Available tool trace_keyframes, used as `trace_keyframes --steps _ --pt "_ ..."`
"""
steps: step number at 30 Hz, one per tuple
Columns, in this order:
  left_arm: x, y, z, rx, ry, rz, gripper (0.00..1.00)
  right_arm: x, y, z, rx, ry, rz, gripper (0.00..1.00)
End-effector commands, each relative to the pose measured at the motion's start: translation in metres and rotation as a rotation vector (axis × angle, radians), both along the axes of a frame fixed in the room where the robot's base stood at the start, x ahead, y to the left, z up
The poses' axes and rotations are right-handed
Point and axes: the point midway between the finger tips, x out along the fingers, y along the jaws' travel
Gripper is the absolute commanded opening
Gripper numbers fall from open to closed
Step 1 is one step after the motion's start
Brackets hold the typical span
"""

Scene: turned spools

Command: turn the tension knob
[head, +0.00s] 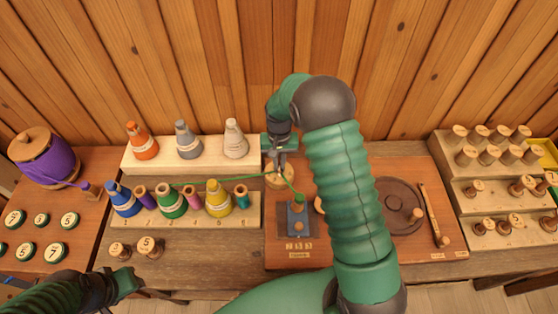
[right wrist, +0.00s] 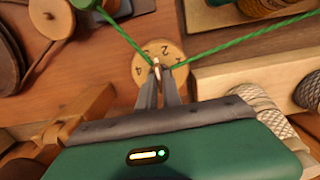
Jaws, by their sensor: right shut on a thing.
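The dial also shows in the right wrist view (right wrist: 146,78). My right gripper (head: 279,161) reaches it from above. In the right wrist view its two fingers (right wrist: 158,76) are shut on a small upright part at the dial's middle, taken as the knob; the fingers partly hide it. A green thread (right wrist: 215,50) runs past the fingertips on both sides. My left gripper (head: 118,286) is low at the left, its fingers not clear.
Cones and spools stand on two pale racks (head: 180,213) left of the dial. A blue block (head: 296,219) is just in front of it. A dark round plate (head: 398,207) and a wooden lever (head: 434,215) lie right. Peg steps (head: 480,190) stand far right.

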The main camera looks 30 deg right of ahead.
Motion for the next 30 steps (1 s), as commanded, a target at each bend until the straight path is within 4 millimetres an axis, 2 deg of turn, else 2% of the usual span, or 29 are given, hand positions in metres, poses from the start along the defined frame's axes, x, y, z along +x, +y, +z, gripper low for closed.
trace_keyframes --steps 9,15,30 --pt "0.0 0.0 0.0079 0.0 0.0 0.0 0.36 0.0041 -0.0007 0.0029 -0.003 -0.012 0.248 0.0" --pt "0.0 0.0 0.0104 0.0 0.0 0.0 0.36 0.0042 -0.0009 0.0026 -0.004 -0.011 0.352 0.0" --pt "-0.0001 0.0 0.0116 0.0 0.0 0.0 0.36 0.0055 -0.0002 0.0025 -0.005 -0.014 0.424 0.0"
